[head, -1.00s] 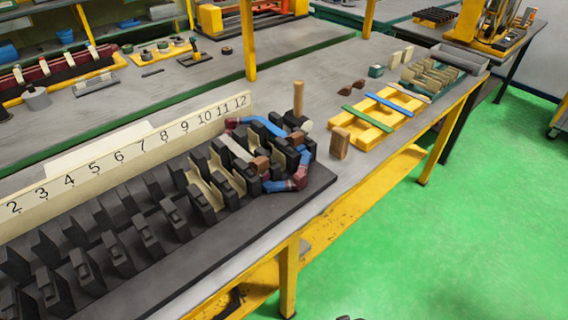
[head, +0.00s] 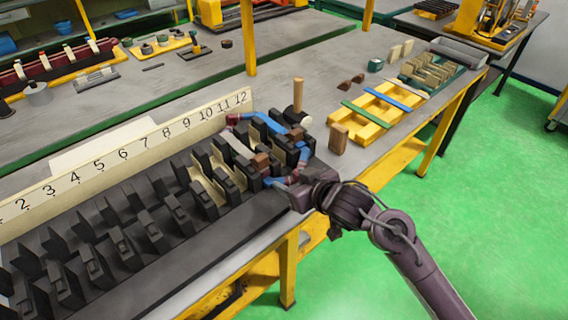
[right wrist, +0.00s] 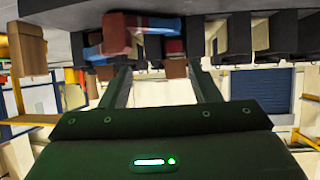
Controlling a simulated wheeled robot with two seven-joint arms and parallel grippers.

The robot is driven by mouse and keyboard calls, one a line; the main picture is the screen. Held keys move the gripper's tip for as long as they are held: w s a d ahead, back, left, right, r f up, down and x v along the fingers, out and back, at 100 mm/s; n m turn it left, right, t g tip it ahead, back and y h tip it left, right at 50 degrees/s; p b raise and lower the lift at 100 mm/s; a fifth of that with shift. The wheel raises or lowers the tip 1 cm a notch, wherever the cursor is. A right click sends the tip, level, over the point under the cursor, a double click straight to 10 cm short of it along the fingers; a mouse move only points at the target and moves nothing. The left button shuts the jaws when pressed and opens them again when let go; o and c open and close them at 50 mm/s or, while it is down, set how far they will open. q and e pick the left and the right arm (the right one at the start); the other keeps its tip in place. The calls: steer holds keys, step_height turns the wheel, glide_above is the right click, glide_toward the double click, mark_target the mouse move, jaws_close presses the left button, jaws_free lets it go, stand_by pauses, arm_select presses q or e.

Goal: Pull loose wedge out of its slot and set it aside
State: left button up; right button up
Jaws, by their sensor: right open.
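The black stator (head: 215,225) lies along the bench with a row of slots and teeth. Two small brown wedge-like blocks sit at its far-right end, one (head: 261,160) nearer and one (head: 296,134) farther; I cannot tell which is the loose wedge. A blue and maroon coil (head: 262,122) loops around these end slots. My right gripper (head: 298,190) is at the stator's near-right edge, beside the coil. In the right wrist view its fingers (right wrist: 164,80) are open, with a small brown block (right wrist: 176,68) showing between and beyond them. My left gripper is not in view.
A numbered cream strip (head: 130,155) stands behind the stator. A wooden block (head: 338,139), a mallet (head: 298,108) and a yellow tray (head: 382,108) are to the right. Bare grey bench (head: 330,80) lies behind the mallet.

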mark_target(263, 158)
steer(key=a+r+y, duration=0.1)
steer(key=r, duration=0.1)
steer(key=w+a+r+n+y, duration=0.1)
steer(key=shift+w+a+r, duration=0.1)
steer(key=shift+a+r, duration=0.05)
steer(key=shift+r, duration=0.2)
steer(key=shift+p+x, duration=0.4)
steer(key=shift+x, duration=3.55)
steer(key=shift+c, duration=0.2)
steer(key=c, duration=1)
